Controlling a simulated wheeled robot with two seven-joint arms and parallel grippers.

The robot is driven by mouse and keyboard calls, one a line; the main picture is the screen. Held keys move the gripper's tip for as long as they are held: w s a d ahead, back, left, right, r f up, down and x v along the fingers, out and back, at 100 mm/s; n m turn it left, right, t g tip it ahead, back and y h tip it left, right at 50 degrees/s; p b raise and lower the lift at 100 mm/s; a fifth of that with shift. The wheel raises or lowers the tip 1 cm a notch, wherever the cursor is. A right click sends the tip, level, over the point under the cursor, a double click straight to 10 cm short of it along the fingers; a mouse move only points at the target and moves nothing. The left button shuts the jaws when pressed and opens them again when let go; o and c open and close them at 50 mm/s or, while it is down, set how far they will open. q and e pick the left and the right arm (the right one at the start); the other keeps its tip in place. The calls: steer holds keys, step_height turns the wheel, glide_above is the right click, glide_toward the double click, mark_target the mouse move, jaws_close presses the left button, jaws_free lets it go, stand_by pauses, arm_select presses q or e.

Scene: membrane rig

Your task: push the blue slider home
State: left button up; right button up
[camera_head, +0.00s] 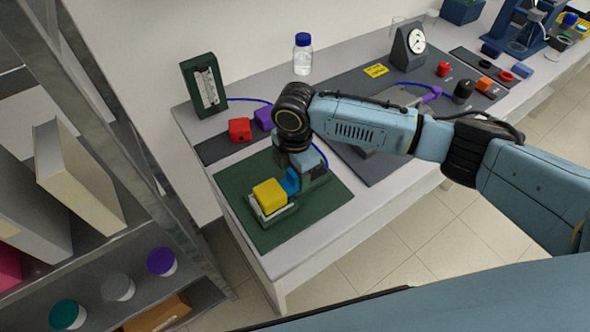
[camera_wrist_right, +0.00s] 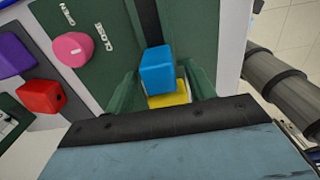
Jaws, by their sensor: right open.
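The blue slider (camera_head: 289,184) is a small blue block beside a yellow block (camera_head: 268,193) on a green board (camera_head: 322,208). In the right wrist view the blue slider (camera_wrist_right: 157,69) stands in front of the gripper's palm, with a strip of the yellow block (camera_wrist_right: 172,97) showing below it. My right gripper (camera_head: 303,178) is open and low over the board at the slider. The arm hides part of the slider in the head view. My left gripper is not in view.
A red block (camera_head: 240,129) and a purple block (camera_head: 263,118) lie behind the green board. A pink knob (camera_wrist_right: 73,49) shows in the wrist view. A shelf (camera_head: 190,297) is at left.

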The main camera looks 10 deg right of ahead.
step_height(320, 180, up, 14)
steer(key=shift+f, duration=0.25)
steer(key=shift+f, duration=0.15)
stand_by(0.4)
